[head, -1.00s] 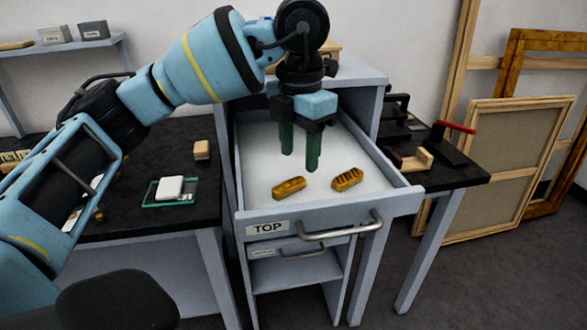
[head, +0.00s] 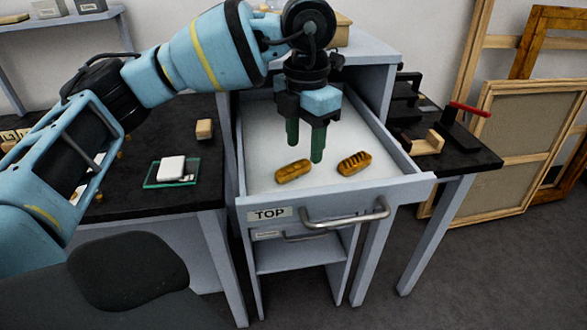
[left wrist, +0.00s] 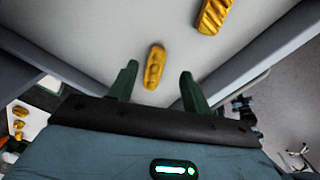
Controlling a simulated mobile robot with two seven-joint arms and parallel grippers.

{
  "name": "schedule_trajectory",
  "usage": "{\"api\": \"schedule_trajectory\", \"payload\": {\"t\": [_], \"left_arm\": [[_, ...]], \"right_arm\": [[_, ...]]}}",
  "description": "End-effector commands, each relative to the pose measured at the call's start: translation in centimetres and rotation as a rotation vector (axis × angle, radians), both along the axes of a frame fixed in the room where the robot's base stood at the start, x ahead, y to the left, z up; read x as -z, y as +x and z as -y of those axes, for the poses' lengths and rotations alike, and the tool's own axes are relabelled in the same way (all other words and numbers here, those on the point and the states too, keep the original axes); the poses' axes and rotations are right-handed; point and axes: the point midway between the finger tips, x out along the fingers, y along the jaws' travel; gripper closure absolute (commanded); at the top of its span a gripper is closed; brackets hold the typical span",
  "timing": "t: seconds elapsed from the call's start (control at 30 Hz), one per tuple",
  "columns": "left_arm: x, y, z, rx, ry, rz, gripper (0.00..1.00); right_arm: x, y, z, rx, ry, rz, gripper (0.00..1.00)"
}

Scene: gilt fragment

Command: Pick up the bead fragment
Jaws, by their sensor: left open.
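Two gilt fragments lie apart on the white floor of the open top drawer (head: 262,130). The left one, the bead fragment (head: 293,171), has rounded bumps along it. The right fragment (head: 354,163) has dark slanting grooves. My left gripper (head: 306,149) points down over the drawer, open and empty, with its green fingers above and behind the fragments. In the left wrist view, the bead fragment (left wrist: 154,66) shows between the two open fingers (left wrist: 159,73), and the grooved fragment (left wrist: 214,14) lies farther up and right. My right gripper is not in view.
The drawer's walls and its front with a bar handle (head: 346,215) surround the fragments. A black bench on the left holds a scale (head: 170,171) and a small tan block (head: 204,129). A black table with a wooden piece (head: 428,142) stands right.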

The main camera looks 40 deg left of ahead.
Motion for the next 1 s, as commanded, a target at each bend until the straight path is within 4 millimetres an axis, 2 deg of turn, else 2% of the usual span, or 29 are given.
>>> {"api": "schedule_trajectory", "payload": {"t": [0.1,0.27,0.57,0.93,1.0], "left_arm": [[1.8,-0.2,-0.6,-0.002,0.001,-0.002,0.51],[3.6,-0.2,-0.5,-0.001,0.000,-0.002,0.51],[4.1,-0.1,-0.5,-0.002,0.000,0.001,0.51],[4.1,-0.1,-0.5,-0.002,0.000,0.000,0.98],[4.0,-0.1,-0.5,-0.002,0.000,0.000,0.99]], "right_arm": [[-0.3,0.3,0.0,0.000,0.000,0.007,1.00],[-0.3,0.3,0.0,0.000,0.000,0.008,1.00],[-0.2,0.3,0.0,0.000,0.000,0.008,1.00],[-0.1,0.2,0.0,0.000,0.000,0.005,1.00],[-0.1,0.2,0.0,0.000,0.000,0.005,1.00]]}}
